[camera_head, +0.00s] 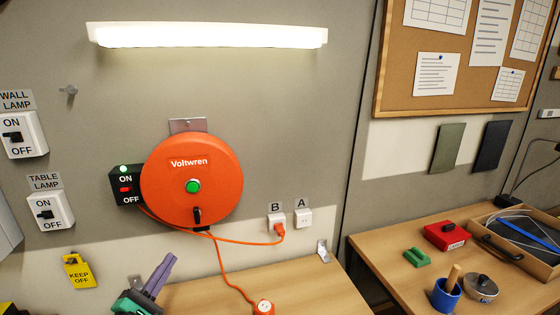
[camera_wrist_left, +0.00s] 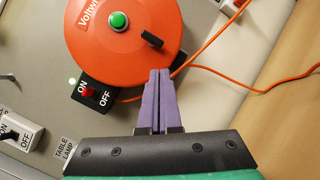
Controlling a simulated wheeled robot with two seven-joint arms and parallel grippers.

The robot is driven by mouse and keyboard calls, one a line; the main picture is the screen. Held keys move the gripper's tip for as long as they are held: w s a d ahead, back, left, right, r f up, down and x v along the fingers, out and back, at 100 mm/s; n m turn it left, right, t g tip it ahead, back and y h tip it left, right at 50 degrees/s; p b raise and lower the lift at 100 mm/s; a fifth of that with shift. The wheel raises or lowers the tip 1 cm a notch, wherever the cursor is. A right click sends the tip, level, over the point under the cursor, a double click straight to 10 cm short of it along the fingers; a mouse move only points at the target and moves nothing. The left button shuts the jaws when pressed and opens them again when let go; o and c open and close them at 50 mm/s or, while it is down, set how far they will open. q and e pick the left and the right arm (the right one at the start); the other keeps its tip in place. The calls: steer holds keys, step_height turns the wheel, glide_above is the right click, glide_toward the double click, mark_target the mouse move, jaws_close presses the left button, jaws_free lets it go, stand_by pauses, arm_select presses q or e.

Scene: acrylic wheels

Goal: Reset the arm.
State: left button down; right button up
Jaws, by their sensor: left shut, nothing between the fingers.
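My left gripper (camera_head: 168,262) shows at the bottom of the head view, with purple fingers pointing up and to the right. In the left wrist view its two purple fingers (camera_wrist_left: 158,76) are shut together with nothing between them. Behind them is the orange Voltwren reel (camera_head: 192,165), with a green button (camera_head: 193,186) in its middle and a black handle (camera_head: 197,214) low on it. The reel also shows in the left wrist view (camera_wrist_left: 110,45). A black ON/OFF box (camera_head: 126,186) with a red switch and a lit green light sits left of the reel. My right gripper is out of view.
Wall lamp (camera_head: 22,136) and table lamp (camera_head: 48,212) switches are at the left. An orange cord runs to a plug (camera_head: 280,232) at socket B; socket A (camera_head: 303,219) is empty. A yellow KEEP OFF tag (camera_head: 78,271) is at lower left.

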arm_select(q)
steer(key=s+d+f+m+g+h, duration=0.1)
steer(key=s+d+f+m+g, duration=0.35)
steer(key=f+m, duration=0.3)
steer(key=s+d+f+m+g+h, duration=0.1)
steer(key=s+d+f+m+g, duration=0.3)
steer(key=f+m, duration=0.4)
steer(key=s+a+f+m+g+y, duration=0.2)
steer(key=s+f+m+g, duration=0.15)
steer(key=s+m, duration=0.2)
steer(key=s+a+f+m+g+y, duration=0.2)
steer(key=s+f+m+g, duration=0.15)
steer(key=s+m, duration=0.2)
step_height(320, 180, down, 19)
steer(key=s+g, duration=0.2)
steer(key=s+a+f, duration=0.2)
steer(key=s+f, duration=1.4)
steer(key=s, duration=0.1)
steer(key=shift+s+a+f+g, duration=0.25)
steer(key=shift+f+g, duration=0.1)
steer(key=shift+g, duration=0.1)
